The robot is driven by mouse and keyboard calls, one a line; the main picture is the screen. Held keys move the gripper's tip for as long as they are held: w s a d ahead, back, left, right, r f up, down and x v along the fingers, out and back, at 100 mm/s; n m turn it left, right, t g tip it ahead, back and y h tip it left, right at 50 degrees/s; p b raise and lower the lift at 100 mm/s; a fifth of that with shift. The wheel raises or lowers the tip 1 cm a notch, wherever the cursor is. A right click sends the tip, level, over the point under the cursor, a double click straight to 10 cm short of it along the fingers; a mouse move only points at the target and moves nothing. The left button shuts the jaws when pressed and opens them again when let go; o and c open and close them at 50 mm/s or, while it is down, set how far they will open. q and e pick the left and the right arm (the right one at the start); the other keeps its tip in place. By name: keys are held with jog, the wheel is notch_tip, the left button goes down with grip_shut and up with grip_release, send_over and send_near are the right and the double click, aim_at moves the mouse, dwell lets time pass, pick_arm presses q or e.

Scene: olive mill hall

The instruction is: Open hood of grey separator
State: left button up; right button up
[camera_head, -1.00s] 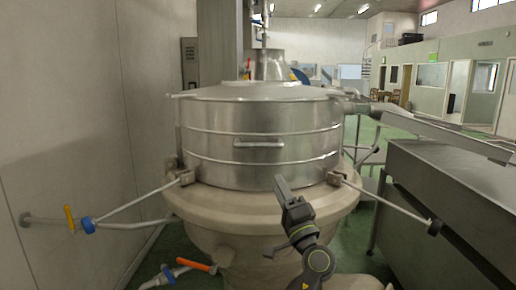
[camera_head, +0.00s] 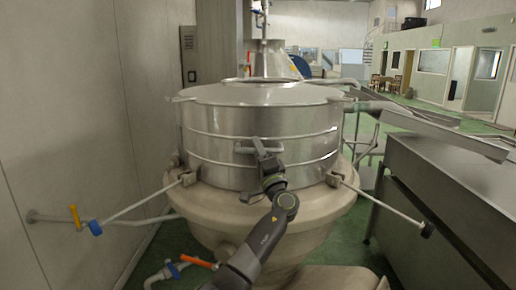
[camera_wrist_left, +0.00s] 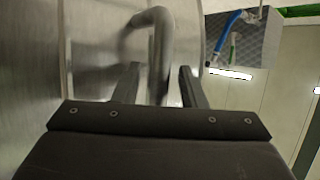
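The grey separator (camera_head: 215,172) stands in front of me, a round steel drum with bands on a pale base. Its hood (camera_head: 245,94) lies flat on top and looks closed. A horizontal bar handle (camera_head: 244,149) is on the drum's front; it also shows large in the left wrist view (camera_wrist_left: 160,45). My left gripper (camera_head: 262,147) is at the right part of this handle. In the left wrist view its two fingers (camera_wrist_left: 158,85) stand apart, one on each side of the bar, with gaps beside it. My right gripper is not in view.
Rods with blue and black ends stick out from the base at left (camera_head: 140,207) and right (camera_head: 392,202). A wall (camera_head: 75,110) is close on the left. A grey metal tank (camera_head: 445,200) stands close on the right. An orange-handled valve (camera_head: 200,263) is low in front.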

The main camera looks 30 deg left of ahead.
pick_arm(q)
jog(key=shift+c, duration=0.8)
grip_shut()
